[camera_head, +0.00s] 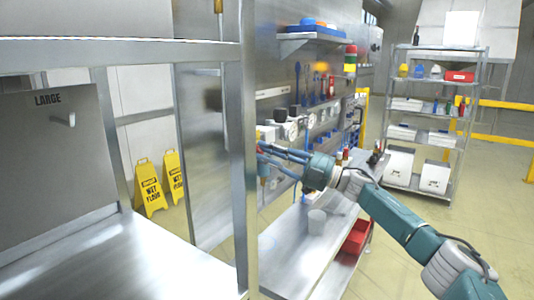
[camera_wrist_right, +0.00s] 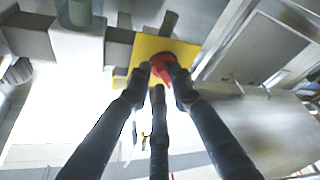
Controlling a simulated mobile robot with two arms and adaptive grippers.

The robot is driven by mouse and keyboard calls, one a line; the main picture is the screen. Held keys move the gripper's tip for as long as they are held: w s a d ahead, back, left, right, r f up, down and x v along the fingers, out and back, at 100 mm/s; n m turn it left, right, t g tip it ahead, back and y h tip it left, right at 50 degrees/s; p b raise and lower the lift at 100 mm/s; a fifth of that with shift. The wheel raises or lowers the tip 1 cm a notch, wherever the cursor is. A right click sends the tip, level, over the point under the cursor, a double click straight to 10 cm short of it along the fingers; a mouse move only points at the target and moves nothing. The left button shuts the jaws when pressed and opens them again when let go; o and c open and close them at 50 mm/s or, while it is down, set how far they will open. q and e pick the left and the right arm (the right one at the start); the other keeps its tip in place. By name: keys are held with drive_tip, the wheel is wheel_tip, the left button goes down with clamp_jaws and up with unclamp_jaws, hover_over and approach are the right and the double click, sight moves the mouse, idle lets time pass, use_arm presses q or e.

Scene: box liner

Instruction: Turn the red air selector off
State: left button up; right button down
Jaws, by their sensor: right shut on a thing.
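The red air selector (camera_wrist_right: 161,69) sits on a yellow plate (camera_wrist_right: 148,47) in the right wrist view. My right gripper (camera_wrist_right: 160,76) has its dark fingers closed around the red knob, and they cover part of it. In the head view my right gripper (camera_head: 264,153) reaches left to the wall panel, its fingertips beside a metal post. The selector cannot be made out in the head view. My left gripper is not in view.
A metal post (camera_head: 240,150) and steel bench (camera_head: 120,262) stand at left. Shelves (camera_head: 435,110) stand behind; yellow wet-floor signs (camera_head: 150,188) are at left.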

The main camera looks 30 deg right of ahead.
drive_tip(key=c, duration=1.8)
unclamp_jaws()
drive_tip(key=shift+s+a, duration=0.1)
drive_tip(key=shift+a, duration=0.15)
drive_tip(key=shift+o, duration=0.7)
drive_tip(key=shift+s+a+r, duration=0.15)
drive_tip(key=shift+r, duration=0.05)
drive_tip(key=shift+f, duration=0.1)
drive_tip(key=shift+d, duration=0.2)
drive_tip(key=v, duration=1.1)
drive_tip(key=shift+s+d+f, duration=0.15)
drive_tip(key=shift+s+d, duration=0.1)
